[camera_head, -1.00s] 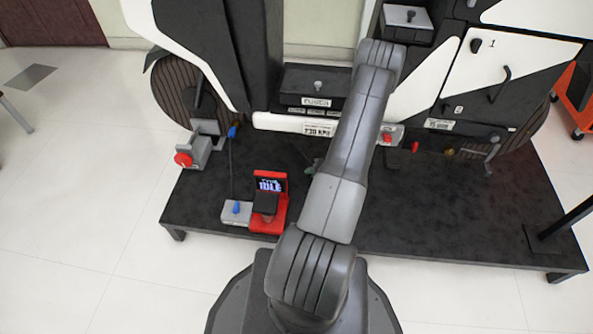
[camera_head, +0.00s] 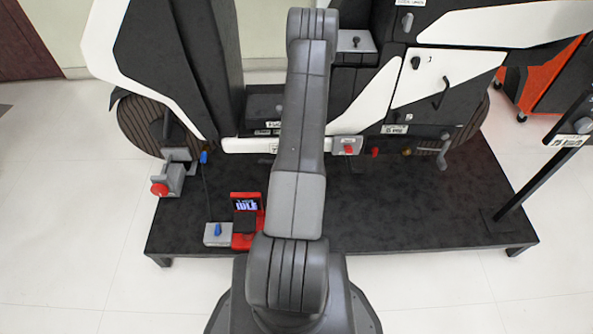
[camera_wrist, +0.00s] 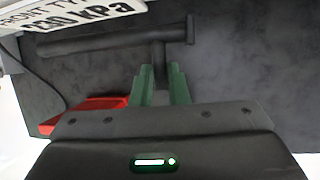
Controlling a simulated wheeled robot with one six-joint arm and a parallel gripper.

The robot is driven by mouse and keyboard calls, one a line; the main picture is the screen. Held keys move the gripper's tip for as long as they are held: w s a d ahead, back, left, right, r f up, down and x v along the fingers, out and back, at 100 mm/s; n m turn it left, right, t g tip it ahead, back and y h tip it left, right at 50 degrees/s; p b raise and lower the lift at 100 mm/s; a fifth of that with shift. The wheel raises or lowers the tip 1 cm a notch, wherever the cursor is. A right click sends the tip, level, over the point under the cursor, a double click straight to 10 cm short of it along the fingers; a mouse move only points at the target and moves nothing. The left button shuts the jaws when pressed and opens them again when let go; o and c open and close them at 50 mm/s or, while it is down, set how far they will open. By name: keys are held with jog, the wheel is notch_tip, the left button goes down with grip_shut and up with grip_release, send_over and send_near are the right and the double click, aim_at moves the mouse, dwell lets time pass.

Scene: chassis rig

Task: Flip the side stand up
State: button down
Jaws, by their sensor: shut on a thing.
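In the wrist view, the side stand (camera_wrist: 115,39) looks like a dark bar lying across the picture, with a short stem near its right end. My gripper (camera_wrist: 161,72), with green fingers, is shut on this stem. The bar is close above the dark platform surface, but I cannot tell whether it touches it. In the head view, my arm runs up the middle and hides the gripper and the side stand.
The black and white chassis rig (camera_head: 452,77) stands on a dark platform (camera_head: 400,213). A red-framed display (camera_head: 246,204) and a grey box with a blue knob (camera_head: 217,233) sit at the platform's front left. A dark post (camera_head: 540,172) rises at the right. An orange cart (camera_head: 540,82) stands behind.

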jog(key=shift+a+r+p, duration=0.4)
jog(key=shift+r+p, duration=0.05)
jog(key=shift+r, duration=0.4)
jog(key=c, duration=1.8)
grip_release()
jog(key=shift+a, duration=0.1)
jog(key=o, duration=0.4)
jog(key=shift+a, duration=0.25)
